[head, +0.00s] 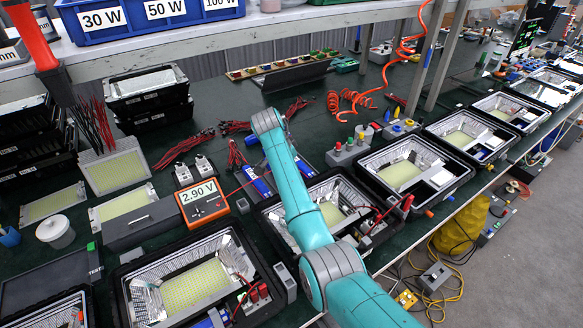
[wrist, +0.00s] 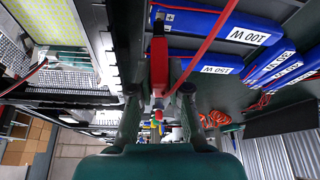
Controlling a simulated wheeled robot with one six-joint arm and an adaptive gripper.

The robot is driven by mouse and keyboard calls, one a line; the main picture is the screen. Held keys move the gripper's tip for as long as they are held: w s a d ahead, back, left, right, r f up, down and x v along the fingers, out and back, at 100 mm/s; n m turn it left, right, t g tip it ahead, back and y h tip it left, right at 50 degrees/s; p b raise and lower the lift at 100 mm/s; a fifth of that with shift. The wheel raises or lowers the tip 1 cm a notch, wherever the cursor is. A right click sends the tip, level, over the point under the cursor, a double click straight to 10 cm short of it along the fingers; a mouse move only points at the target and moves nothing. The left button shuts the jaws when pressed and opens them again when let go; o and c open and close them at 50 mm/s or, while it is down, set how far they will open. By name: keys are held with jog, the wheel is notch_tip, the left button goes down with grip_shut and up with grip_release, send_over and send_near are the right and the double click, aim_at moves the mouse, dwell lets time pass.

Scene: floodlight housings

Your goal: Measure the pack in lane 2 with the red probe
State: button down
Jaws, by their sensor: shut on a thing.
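My gripper (wrist: 158,95) is shut on the red probe (wrist: 158,72), which stands between its two fingers in the wrist view. The probe's far end is at or close to the marked end of a blue pack (wrist: 205,22) labelled 100 W; I cannot tell whether they touch. A second blue pack (wrist: 190,68), also labelled, lies beside it. In the head view blue packs (head: 259,184) lie next to my arm, which hides my gripper and the probe. The orange meter (head: 188,213) reads 2.90. I cannot tell which lane is lane 2.
Open floodlight housings (head: 418,158) line the front of the green bench. A red lead (wrist: 208,38) crosses the wrist view beside the probe. A grey box (head: 348,151) with coloured knobs stands right of the packs. Blue bins (head: 150,28) sit on the shelf above.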

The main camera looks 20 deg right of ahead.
jog(key=shift+f, duration=0.5)
dwell(1.4)
jog(key=shift+r, duration=0.15)
jog(key=shift+r, duration=3.4)
